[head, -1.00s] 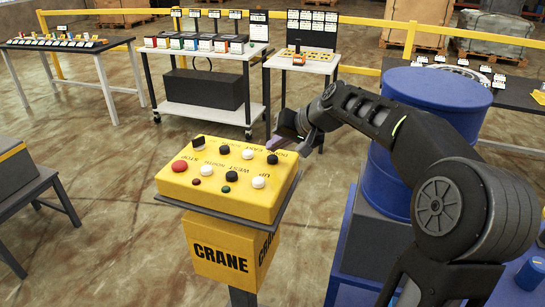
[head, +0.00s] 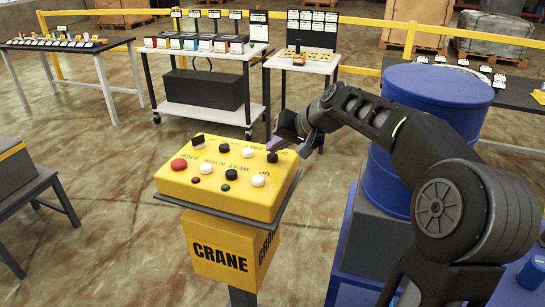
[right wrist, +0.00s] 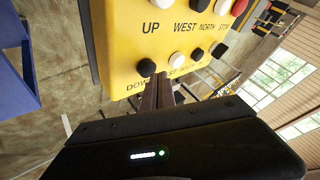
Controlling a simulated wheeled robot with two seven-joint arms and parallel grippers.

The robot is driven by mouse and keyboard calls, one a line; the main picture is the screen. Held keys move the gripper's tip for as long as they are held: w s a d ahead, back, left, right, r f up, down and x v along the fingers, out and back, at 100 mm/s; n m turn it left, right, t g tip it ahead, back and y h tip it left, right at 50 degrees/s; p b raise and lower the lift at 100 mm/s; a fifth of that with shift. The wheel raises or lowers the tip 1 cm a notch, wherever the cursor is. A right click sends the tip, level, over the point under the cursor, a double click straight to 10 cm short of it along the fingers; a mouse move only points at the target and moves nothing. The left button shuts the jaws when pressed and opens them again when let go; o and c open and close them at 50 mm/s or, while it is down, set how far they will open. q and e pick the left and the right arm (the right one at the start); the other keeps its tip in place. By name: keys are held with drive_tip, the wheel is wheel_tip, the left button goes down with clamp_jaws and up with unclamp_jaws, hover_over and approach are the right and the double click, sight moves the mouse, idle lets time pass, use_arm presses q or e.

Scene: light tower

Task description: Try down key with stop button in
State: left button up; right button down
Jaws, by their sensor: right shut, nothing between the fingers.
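The yellow crane control box (head: 215,200) stands on a post in the head view. Its large red stop button (head: 178,164) is at the near left of the top; I cannot tell if it is pressed in. The black down key (head: 272,158) is at the far right corner. My right gripper (head: 271,146) is shut and empty, its fingertips just above and behind that key. My left gripper is not in view.
Several other white and black keys sit close around on the box. A blue barrel (head: 425,150) stands right of it, near my right arm. White tables with equipment (head: 205,58) stand behind. A dark bench (head: 30,185) is at left. Floor around the post is open.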

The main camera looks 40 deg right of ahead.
sight(275, 157)
drive_tip(key=shift+f+b, duration=0.55)
drive_tip(key=shift+f, duration=0.05)
idle(0.6)
drive_tip(key=shift+r, duration=0.1)
idle(1.5)
drive_tip(key=shift+r+p, duration=0.75)
drive_tip(key=shift+r, duration=0.2)
drive_tip(key=shift+r+p, duration=1.9)
drive_tip(key=shift+r, duration=0.6)
